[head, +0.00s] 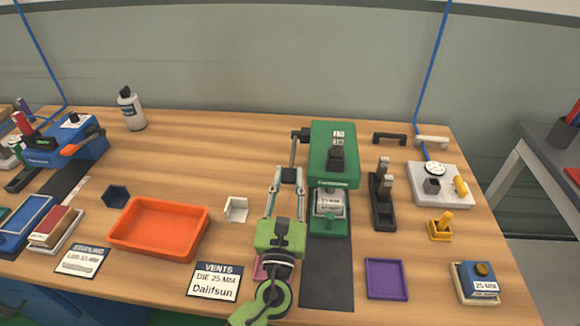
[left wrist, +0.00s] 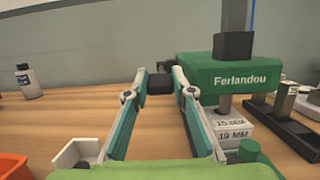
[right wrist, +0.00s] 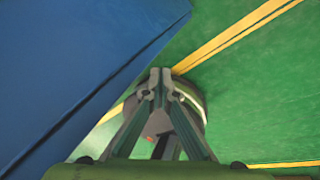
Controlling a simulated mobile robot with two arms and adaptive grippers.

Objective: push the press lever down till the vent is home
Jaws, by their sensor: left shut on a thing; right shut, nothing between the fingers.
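The green press (head: 345,174) stands right of the table's middle; it also shows in the left wrist view (left wrist: 240,72). Its lever (head: 293,150) is a thin rod at the press's left side, running from a black hub down toward my gripper. My left gripper (head: 288,174) is shut on the lever's lower end, with a dark piece between its fingertips (left wrist: 160,84). A pale labelled die block (head: 330,204) sits under the press head. I cannot make out the vent there. My right gripper (right wrist: 161,74) is shut and empty, away from the table top.
An orange tray (head: 158,254) and a small white holder (head: 236,209) lie left of my left arm. A black stand (head: 383,208) is close on the press's right. A purple tray (head: 387,297) lies nearer. A blue surface (right wrist: 70,60) flanks my right gripper, above green floor.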

